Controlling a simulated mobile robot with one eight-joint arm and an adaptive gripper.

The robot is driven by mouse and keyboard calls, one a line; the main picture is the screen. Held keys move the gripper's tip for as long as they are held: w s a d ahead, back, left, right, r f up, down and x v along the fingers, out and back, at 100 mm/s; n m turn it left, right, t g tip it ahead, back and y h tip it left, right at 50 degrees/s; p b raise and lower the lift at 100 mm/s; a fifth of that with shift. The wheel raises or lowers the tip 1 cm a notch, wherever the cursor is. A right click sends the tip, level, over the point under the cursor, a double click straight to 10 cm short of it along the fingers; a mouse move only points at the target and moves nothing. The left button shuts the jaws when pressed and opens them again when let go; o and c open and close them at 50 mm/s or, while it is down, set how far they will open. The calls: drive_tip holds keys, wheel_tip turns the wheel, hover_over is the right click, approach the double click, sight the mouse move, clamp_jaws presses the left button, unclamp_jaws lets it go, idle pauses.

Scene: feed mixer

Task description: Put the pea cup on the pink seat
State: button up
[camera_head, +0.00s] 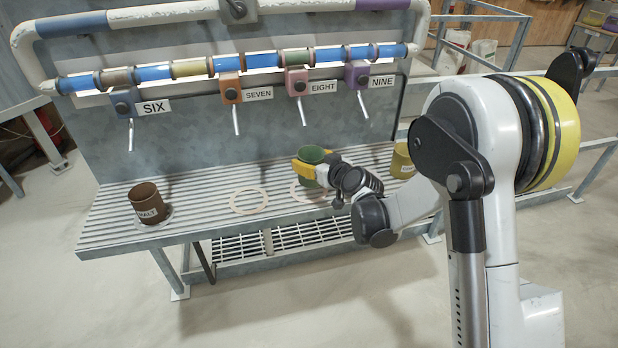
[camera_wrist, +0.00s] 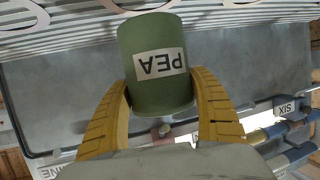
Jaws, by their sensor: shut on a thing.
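The green pea cup (camera_head: 311,153) is between the yellow fingers of my gripper (camera_head: 315,170), over the ribbed bench below the EIGHT tap. In the wrist view the cup (camera_wrist: 158,95) fills the gap between both fingers, its PEA label facing the camera upside down. My gripper is shut on it. The pink seat (camera_head: 297,195) is a thin ring on the bench, right at the cup's base and partly hidden by the cup and gripper. I cannot tell whether the cup's base touches the bench or hangs slightly above it.
A brown malt cup (camera_head: 147,203) stands on the left seat. An empty tan ring (camera_head: 248,201) lies between it and the pink seat. A yellow cup (camera_head: 402,160) stands to the right, close to my arm. Tap spouts (camera_head: 300,112) hang above the bench.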

drive_tip(key=shift+w+a+f, duration=0.35)
drive_tip(key=shift+a+f, duration=0.05)
wheel_tip(320, 180, down, 4)
drive_tip(key=b, duration=0.2)
drive_tip(key=shift+b, duration=0.3)
drive_tip(key=shift+r, duration=0.15)
drive_tip(key=o, duration=1.2)
drive_tip(key=p+v, duration=0.4)
drive_tip(key=v, duration=0.8)
